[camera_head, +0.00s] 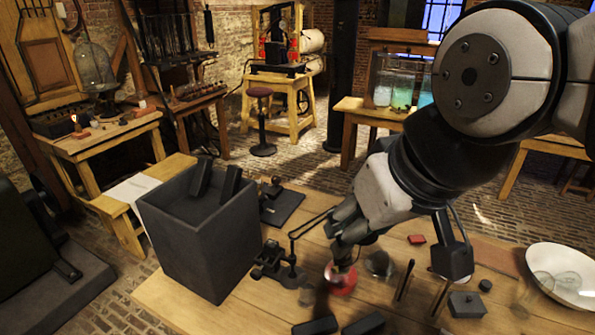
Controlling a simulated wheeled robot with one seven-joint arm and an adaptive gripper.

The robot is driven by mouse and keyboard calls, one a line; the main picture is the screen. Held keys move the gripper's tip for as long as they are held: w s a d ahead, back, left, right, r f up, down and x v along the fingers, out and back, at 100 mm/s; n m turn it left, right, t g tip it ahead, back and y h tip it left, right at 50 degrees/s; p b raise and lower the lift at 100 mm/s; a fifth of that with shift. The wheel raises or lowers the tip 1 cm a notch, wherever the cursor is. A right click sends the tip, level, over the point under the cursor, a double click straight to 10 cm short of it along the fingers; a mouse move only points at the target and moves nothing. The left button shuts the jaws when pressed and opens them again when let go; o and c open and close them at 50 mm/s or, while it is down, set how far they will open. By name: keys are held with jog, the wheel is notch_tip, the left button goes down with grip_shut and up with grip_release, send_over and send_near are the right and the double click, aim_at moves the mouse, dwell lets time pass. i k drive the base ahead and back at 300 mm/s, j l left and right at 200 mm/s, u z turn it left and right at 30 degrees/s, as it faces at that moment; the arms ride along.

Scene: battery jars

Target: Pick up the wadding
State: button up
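My gripper (345,254) points down over the middle of the wooden workbench. Directly below its fingertips is a small round red thing (341,283) with something pale at its top. The fingertips reach this pale part, but I cannot tell whether they touch or grip it. I cannot tell for sure which thing is the wadding. The fingers overlap in this view, so their opening is unclear.
A tall dark open box (205,250) stands at the bench's left. A black metal instrument (278,266) is close left of my gripper. A clear glass piece (378,264), upright dark rods (405,281) and a white bowl (560,262) are to the right.

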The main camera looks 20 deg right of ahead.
aim_at(381, 260)
jog(key=k+l+z, duration=0.1)
jog(key=z, duration=0.6)
jog(key=k, duration=0.1)
jog(key=j+z, duration=0.35)
jog(key=j, duration=0.25)
